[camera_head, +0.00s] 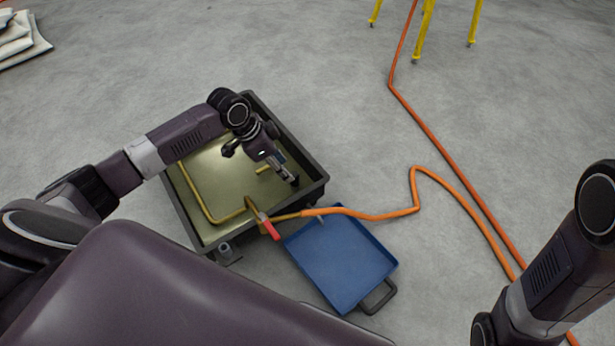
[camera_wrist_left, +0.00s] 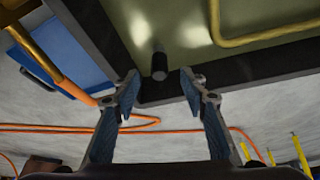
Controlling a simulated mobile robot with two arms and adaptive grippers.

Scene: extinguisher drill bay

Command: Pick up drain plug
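A short dark cylinder, which looks like the drain plug (camera_wrist_left: 159,66), shows in the left wrist view just inside a corner of the pan (camera_wrist_left: 240,71). In the head view I cannot make it out; my left gripper covers that area. My left gripper (camera_head: 288,170) is over the pan's right corner, pointing down. In the left wrist view its two fingers (camera_wrist_left: 159,87) are spread apart, with the plug seen between and beyond them. I cannot see any contact. My right gripper is out of view; only part of that arm shows at the lower right.
The dark-rimmed pan (camera_head: 310,188) holds a yellowish surface and a brass pipe (camera_head: 208,213). A red-handled valve (camera_head: 269,227) joins an orange hose (camera_head: 370,216). A blue tray (camera_head: 342,258) lies beside the pan.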

